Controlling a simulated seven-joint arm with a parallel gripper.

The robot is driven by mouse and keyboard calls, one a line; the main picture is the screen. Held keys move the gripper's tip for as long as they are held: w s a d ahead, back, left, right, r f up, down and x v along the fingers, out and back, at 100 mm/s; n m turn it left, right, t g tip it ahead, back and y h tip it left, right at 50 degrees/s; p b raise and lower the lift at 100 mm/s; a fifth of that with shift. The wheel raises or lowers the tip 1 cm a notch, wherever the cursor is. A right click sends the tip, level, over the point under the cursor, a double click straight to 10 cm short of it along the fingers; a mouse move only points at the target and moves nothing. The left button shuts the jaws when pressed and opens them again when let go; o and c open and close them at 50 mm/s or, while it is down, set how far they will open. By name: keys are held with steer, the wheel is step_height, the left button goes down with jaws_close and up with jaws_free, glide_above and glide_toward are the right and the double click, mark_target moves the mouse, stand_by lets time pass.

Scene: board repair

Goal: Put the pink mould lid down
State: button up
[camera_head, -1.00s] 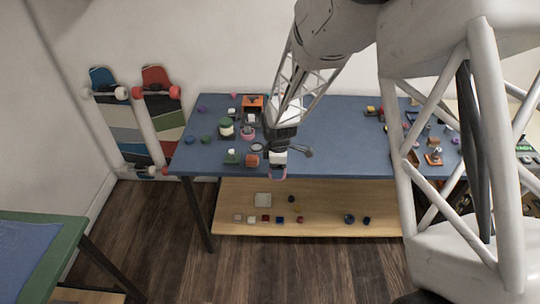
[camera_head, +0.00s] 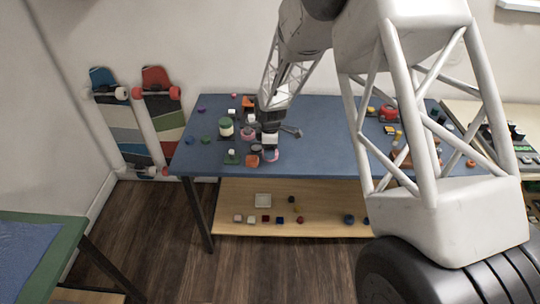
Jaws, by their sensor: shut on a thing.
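My gripper (camera_head: 270,143) is at the front left part of the blue table, pointing down. It is shut on the pink mould lid (camera_head: 271,157), a small pink piece showing just below the fingers. The lid is low, close to the table top, right beside an orange-red block (camera_head: 253,161). I cannot tell whether the lid touches the table. Another pink piece (camera_head: 247,134) shows a little behind and to the left, partly hidden.
The blue table (camera_head: 330,150) has a green and white jar (camera_head: 226,127), a green piece (camera_head: 231,158) and a grey tool (camera_head: 292,131) around my gripper. Bare table lies to the right. A wooden shelf (camera_head: 330,222) below holds small blocks.

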steer(key=shift+f, duration=0.1)
steer(key=shift+f, duration=1.65)
steer(key=shift+f, duration=0.15)
steer(key=o, duration=0.9)
step_height(320, 180, up, 12)
steer(key=shift+r, duration=0.15)
